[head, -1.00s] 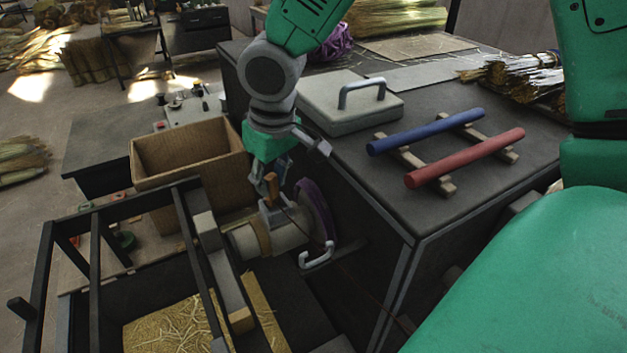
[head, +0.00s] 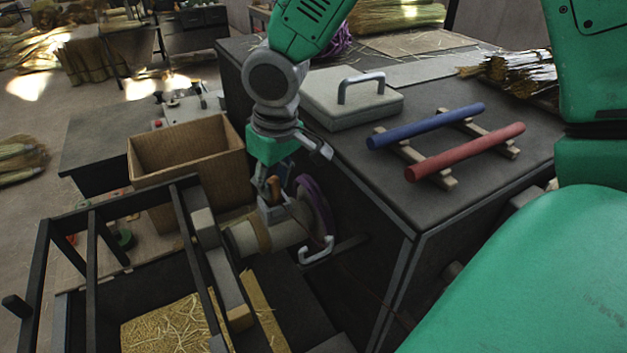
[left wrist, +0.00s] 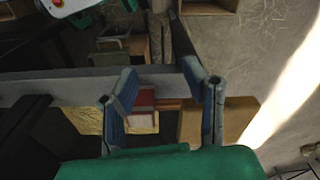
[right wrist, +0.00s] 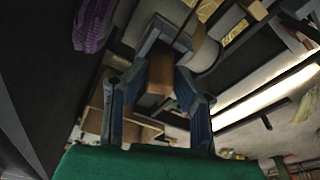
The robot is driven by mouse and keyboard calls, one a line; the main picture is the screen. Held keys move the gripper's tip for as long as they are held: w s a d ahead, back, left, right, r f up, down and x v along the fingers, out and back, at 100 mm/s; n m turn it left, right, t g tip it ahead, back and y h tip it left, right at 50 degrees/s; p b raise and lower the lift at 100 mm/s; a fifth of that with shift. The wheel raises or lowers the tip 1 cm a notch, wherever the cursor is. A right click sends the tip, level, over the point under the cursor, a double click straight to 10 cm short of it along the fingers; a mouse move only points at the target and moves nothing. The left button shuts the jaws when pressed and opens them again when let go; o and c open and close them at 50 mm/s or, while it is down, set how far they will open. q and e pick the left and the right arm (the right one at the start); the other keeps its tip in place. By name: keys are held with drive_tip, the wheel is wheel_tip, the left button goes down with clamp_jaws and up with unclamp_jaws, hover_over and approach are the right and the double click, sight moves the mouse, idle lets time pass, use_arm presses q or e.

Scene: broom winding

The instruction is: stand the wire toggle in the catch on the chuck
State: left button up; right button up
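The chuck (head: 285,232) is a pale, tan-banded cylinder beside a purple disc (head: 319,208) at the dark bench's side. The small brown wooden toggle (head: 273,187) stands above it, at a grey bracket, apparently the catch (head: 272,213). My right gripper (head: 276,184) reaches down from above with its fingers around the toggle. In the right wrist view, its fingertips close in on the brown toggle (right wrist: 160,75), with a grey bracket (right wrist: 160,35) just beyond. Whether the toggle is seated is hidden. My left gripper (left wrist: 160,75) is open and empty; the head view does not show it.
A cardboard box (head: 188,160) stands left of the chuck. A dark frame (head: 95,255) holding straw is in front. The bench top carries a blue rod (head: 425,127), a red rod (head: 465,152) and a lidded block (head: 345,100). A white handle (head: 316,252) sticks out below the disc.

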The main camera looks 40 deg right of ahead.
drive_tip(key=o, duration=0.3)
drive_tip(key=shift+d, duration=0.1)
drive_tip(key=shift+r, duration=0.15)
drive_tip(key=r, duration=0.3)
drive_tip(key=s+r, duration=0.1)
drive_tip(key=r, duration=0.7)
drive_tip(key=shift+s+d+r, duration=0.15)
drive_tip(key=shift+s+r, duration=0.1)
drive_tip(key=shift+s, duration=0.1)
